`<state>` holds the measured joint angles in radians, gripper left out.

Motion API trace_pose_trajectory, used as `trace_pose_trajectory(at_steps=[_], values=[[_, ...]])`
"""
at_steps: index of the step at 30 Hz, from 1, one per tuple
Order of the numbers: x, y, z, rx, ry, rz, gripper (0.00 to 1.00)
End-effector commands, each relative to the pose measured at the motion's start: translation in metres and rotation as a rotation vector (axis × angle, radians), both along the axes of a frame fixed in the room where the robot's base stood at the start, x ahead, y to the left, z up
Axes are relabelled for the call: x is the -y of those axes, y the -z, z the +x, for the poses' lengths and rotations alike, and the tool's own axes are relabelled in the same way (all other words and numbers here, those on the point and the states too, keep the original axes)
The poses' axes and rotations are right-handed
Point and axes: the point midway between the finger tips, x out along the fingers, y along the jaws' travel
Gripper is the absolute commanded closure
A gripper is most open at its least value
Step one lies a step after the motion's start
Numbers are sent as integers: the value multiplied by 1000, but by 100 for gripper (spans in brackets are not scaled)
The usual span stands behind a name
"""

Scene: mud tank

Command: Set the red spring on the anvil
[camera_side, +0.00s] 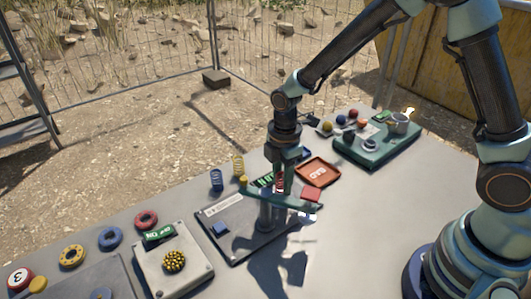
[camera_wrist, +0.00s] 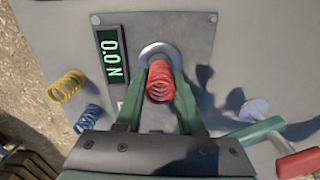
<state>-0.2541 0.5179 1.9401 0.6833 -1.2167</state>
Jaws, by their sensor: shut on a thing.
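The red spring (camera_wrist: 160,82) is upright between the fingers of my gripper (camera_wrist: 160,92) in the wrist view. My gripper is shut on it. It also shows in the side view (camera_side: 281,183), where my gripper (camera_side: 281,186) points down over the test plate. A round metal disc, apparently the anvil (camera_wrist: 158,51), shows just behind the spring in the wrist view and is partly covered by it. I cannot tell whether the spring touches the disc. The plate's green display (camera_wrist: 113,55) reads 0.0 N.
A green lever with a red handle (camera_side: 312,193) lies close to my gripper. An orange tray (camera_side: 318,172) is to the right.

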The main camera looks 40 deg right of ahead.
Motion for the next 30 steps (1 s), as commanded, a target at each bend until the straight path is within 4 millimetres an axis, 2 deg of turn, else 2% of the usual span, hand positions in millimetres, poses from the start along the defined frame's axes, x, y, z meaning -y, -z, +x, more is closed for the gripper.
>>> trace_pose_trajectory(at_steps=[30], values=[[0,12,0,0,0,0,100]])
